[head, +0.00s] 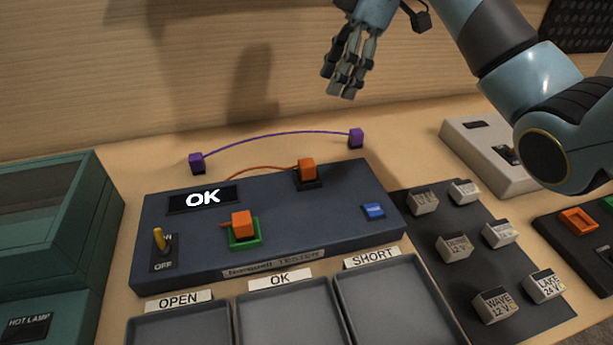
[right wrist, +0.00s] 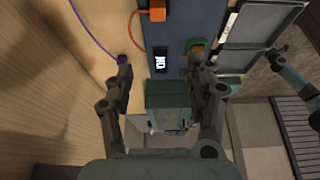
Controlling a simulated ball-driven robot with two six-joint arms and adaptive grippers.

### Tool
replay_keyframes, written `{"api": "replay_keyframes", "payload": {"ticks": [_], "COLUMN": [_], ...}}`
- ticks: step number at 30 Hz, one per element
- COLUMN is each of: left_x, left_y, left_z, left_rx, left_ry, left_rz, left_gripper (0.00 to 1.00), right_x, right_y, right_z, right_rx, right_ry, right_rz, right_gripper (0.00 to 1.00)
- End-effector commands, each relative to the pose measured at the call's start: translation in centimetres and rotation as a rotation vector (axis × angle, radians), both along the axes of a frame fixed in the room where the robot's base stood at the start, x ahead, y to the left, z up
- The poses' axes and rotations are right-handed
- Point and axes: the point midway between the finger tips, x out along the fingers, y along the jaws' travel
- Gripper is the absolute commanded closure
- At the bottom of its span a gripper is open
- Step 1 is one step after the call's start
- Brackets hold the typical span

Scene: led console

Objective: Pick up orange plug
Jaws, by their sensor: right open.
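Two orange plugs joined by an orange wire sit on the dark blue tester (head: 290,218). The near orange plug (head: 242,222) is in a green-framed socket. The far orange plug (head: 307,169) is in a dark socket at the back right. In the right wrist view the far plug (right wrist: 153,14) is at the top, and the near one is partly hidden by a finger. My right gripper (head: 345,85) hangs open and empty, above and behind the tester. Its spread fingers (right wrist: 160,64) show in the right wrist view. An arm end, likely my left gripper (right wrist: 280,58), shows there at the right edge, its jaws unclear.
A purple-ended cable (head: 275,136) lies behind the tester. Empty trays (head: 290,315) labelled OPEN, OK and SHORT stand in front. Several labelled blocks (head: 455,247) sit on a dark mat at right. A teal box (head: 50,220) stands at left. The tester's display reads OK.

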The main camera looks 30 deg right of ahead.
Motion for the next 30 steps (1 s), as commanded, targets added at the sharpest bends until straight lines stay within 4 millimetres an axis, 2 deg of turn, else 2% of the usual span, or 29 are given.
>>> {"api": "replay_keyframes", "payload": {"ticks": [1, 13, 20, 24, 30], "left_x": [-0.1, 0.4, 0.4, 0.3, 0.2], "left_y": [0.0, 0.0, 0.0, 0.0, 0.0], "left_z": [-1.1, -6.8, -8.3, -9.9, -9.6], "left_rx": [0.000, 0.000, 0.000, 0.000, 0.000], "left_ry": [0.001, -0.005, -0.004, -0.002, -0.002], "left_rz": [0.000, 0.000, 0.000, 0.000, 0.000], "left_gripper": [1.00, 1.00, 1.00, 1.00, 1.00], "right_x": [0.0, 0.0, 0.1, 0.3, 0.6], "right_y": [0.0, 0.0, 0.4, 1.3, 2.3], "right_z": [-1.1, -7.0, -8.6, -10.8, -12.7], "right_rx": [0.000, 0.000, 0.001, 0.003, 0.001], "right_ry": [0.000, 0.003, 0.004, 0.006, 0.005], "right_rz": [0.000, 0.000, 0.001, 0.000, 0.000], "right_gripper": [0.44, 0.44, 0.44, 0.44, 0.44]}}
